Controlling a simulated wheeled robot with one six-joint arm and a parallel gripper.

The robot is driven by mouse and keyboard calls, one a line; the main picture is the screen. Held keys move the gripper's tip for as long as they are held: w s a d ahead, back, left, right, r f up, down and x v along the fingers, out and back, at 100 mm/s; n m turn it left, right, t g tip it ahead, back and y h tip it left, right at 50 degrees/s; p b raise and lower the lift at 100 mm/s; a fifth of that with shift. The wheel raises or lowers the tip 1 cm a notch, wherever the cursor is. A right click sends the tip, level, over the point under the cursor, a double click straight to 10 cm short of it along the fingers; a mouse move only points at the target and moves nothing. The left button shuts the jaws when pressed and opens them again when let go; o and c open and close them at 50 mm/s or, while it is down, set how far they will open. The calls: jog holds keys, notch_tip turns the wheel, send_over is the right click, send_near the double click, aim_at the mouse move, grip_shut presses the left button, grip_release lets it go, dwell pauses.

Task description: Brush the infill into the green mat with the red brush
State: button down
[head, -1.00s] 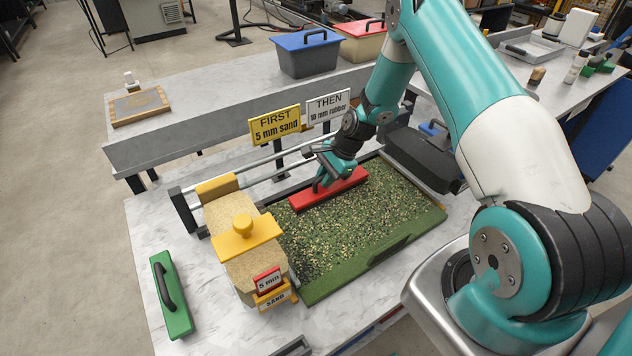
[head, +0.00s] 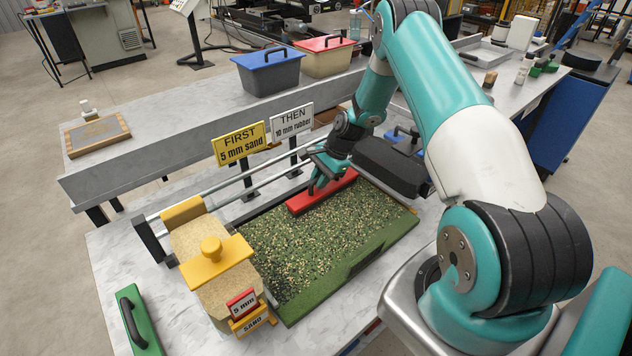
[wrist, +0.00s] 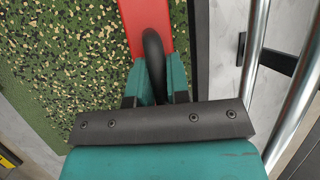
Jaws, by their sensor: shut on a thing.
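The red brush (head: 323,191) rests on the far part of the green mat (head: 335,236), near the mat's back edge. My gripper (head: 318,184) is shut on the brush's black handle. In the wrist view the red brush (wrist: 145,25) and its dark curved handle sit between my gripper's teal fingers (wrist: 155,85). Tan and dark infill granules are scattered over the mat's green pile, with plainer green along the near edge. The brush's underside is hidden.
A yellow-lidded sand hopper (head: 210,255) stands at the mat's left end on metal rails (head: 225,183). Signs reading FIRST 5 mm sand (head: 239,143) and THEN 10 mm rubber (head: 292,122) stand behind. A green block with a handle (head: 138,318) lies front left. A black box (head: 390,165) sits right of the brush.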

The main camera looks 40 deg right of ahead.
aim_at(313, 181)
jog(key=shift+a, duration=0.1)
jog(key=shift+s+a+p, duration=0.1)
jog(key=shift+a+p, duration=0.25)
jog(key=shift+a, duration=1.2)
jog(key=shift+d+b, duration=0.35)
jog(key=shift+d, duration=1.3)
jog(key=shift+r+p, duration=2.55)
jog(key=shift+r, duration=0.95)
